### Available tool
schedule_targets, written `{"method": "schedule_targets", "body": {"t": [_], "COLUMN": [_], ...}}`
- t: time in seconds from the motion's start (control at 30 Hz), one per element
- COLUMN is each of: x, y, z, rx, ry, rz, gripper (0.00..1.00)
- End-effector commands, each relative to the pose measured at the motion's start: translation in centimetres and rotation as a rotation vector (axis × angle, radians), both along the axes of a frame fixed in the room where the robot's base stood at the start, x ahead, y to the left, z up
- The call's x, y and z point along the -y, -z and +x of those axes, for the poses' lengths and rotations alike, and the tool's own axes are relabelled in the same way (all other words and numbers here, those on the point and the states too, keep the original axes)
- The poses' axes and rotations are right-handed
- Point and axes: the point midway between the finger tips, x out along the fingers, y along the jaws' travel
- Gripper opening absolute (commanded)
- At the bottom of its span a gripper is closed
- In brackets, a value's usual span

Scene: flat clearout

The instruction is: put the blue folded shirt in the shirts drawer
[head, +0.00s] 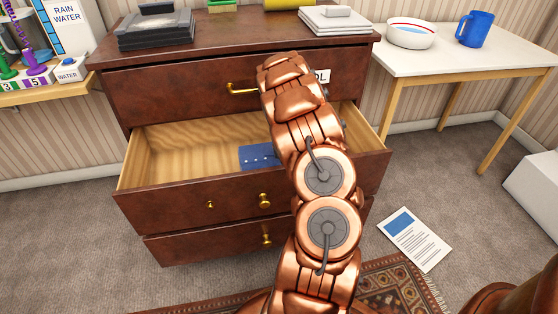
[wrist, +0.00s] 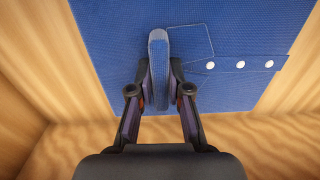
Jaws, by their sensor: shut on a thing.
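The blue folded shirt (head: 257,156) shows in the head view inside the open middle drawer (head: 180,159) of the dark wood dresser, partly hidden behind my arm. In the wrist view the shirt (wrist: 215,90) fills the upper middle, with white buttons on its right side. My gripper (wrist: 159,84) is shut on a raised blue ridge of the shirt. Pale wood drawer sides and floor surround the shirt in the wrist view. My arm hides the gripper in the head view. I cannot tell whether the shirt rests on the drawer floor.
The dresser's top drawer (head: 190,93) and bottom drawer (head: 205,240) are closed. A white table (head: 465,60) with a bowl (head: 411,36) and a blue mug (head: 475,28) stands at the right. A paper sheet (head: 414,238) lies on the floor near a patterned rug (head: 400,283).

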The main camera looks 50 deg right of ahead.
Motion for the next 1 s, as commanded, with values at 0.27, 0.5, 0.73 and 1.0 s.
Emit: {"method": "schedule_targets", "body": {"t": [0.27,0.5,0.73,1.0], "x": [-0.1,-0.1,0.0,0.0], "y": [3.3,3.6,3.8,3.8], "z": [-0.1,0.0,0.0,0.0], "rx": [-0.003,0.001,0.001,0.0], "ry": [0.0,0.0,0.0,0.0], "rz": [0.003,0.001,0.001,0.0], "gripper": [0.0,0.0,0.21,0.42]}}
